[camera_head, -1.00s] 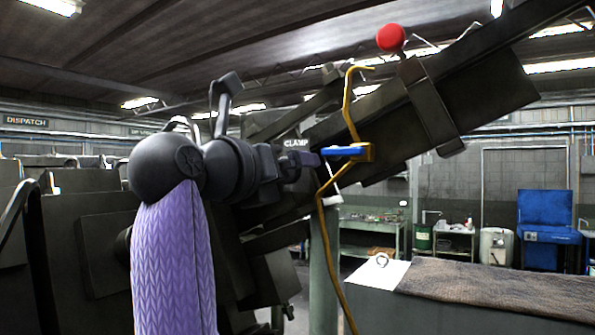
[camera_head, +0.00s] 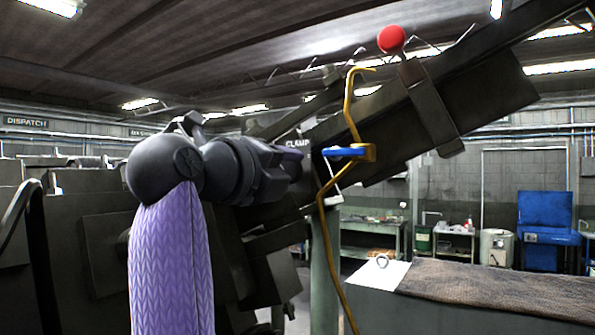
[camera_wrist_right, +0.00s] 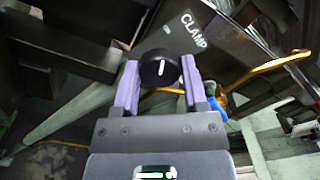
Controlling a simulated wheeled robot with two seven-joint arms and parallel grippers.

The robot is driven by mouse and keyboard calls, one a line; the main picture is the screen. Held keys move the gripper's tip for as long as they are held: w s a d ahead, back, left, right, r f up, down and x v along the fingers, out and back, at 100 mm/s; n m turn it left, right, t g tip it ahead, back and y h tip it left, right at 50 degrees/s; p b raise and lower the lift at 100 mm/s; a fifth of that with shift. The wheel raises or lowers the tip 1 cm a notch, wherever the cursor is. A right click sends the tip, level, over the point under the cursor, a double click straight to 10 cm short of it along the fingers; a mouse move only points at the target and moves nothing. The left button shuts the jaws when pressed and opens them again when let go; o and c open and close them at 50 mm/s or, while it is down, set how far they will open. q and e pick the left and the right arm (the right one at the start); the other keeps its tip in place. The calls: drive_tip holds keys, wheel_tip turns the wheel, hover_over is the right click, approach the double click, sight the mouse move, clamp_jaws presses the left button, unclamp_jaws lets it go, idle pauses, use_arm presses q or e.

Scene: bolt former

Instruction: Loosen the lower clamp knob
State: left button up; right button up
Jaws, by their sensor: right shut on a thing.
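A round black knob with a white line (camera_wrist_right: 160,68) sits beside the white CLAMP lettering in the right wrist view. I cannot confirm from the picture that it is the lower one. My right gripper (camera_wrist_right: 161,82) has a purple finger on each side of the knob and is shut on it. The white line stands nearly upright in that view. In the head view my right gripper (camera_head: 302,160) reaches the machine by the CLAMP label (camera_head: 298,142); the knob is hidden there. My left gripper is not in view.
A blue handle (camera_head: 344,152) and a bent yellow rod (camera_head: 325,230) are just right of the gripper. A red ball (camera_head: 391,38) tops a dark slanted beam (camera_head: 480,100). A bench with a brown mat (camera_head: 500,290) stands at lower right.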

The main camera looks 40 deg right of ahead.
clamp_jaws()
drive_tip(key=m+p, duration=0.1)
drive_tip(key=m, duration=0.7)
drive_tip(key=shift+m+p, duration=0.3)
drive_tip(key=shift+p, duration=0.05)
drive_tip(key=m, duration=0.2)
drive_tip(key=shift+m, duration=0.3)
drive_tip(key=o, duration=1.1)
unclamp_jaws()
drive_tip(key=shift+c, duration=0.2)
drive_tip(key=b+v, duration=0.1)
drive_tip(key=v, duration=0.7)
